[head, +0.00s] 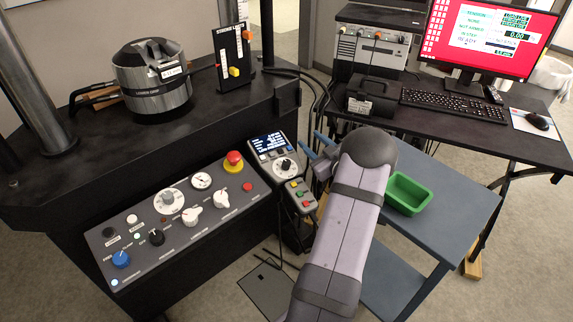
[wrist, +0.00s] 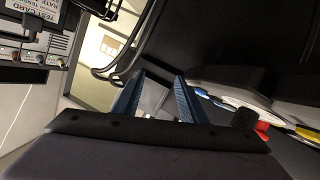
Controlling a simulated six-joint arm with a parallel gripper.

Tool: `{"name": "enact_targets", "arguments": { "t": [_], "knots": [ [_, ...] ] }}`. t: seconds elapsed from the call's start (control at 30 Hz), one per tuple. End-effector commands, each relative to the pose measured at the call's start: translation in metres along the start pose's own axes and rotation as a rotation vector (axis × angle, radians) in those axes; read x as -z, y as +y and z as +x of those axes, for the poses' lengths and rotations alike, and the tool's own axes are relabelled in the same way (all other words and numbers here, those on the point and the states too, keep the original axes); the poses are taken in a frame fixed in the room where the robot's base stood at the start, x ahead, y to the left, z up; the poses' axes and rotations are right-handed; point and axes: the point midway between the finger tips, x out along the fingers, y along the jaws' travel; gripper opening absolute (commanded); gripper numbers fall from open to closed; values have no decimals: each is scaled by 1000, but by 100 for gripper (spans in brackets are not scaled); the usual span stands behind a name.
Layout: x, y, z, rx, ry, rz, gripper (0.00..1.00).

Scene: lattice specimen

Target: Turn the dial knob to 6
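A grey control panel (head: 150,240) on the front of the black machine carries several knobs. One is a grey knob on a round white scale (head: 169,201); white pointer knobs (head: 192,214) and a blue knob (head: 121,259) are near it. A handset with a screen (head: 268,143) has another round dial (head: 286,165). The numerals are too small to read, so I cannot tell which dial the task names. My gripper (head: 313,150) is just right of the handset. In the wrist view my gripper (wrist: 160,95) has its two blue fingers apart, with nothing held between them.
A red emergency button (head: 233,161) stands up from the panel's right end. A small button box (head: 299,196) is below the handset. A green tray (head: 406,194) sits on a blue-grey cart right of my arm. Cables hang behind the handset.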

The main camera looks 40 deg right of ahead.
Motion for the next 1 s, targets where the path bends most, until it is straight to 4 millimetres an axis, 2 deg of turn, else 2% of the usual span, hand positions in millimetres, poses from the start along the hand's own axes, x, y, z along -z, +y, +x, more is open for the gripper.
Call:
{"name": "enact_targets", "arguments": {
  "t": [0.2,0.3,0.37,0.5,0.6,0.83,1.0],
  "knots": [
    [-2,-35,-63,-51,135,319,39],
    [-2,-51,-90,-81,166,427,39],
    [6,-67,-102,-43,165,425,39],
    [11,-94,-110,47,153,371,39],
    [11,-104,-112,77,151,352,39],
    [11,-108,-109,87,151,343,39],
    [14,-109,-93,90,152,343,39]
  ]
}}
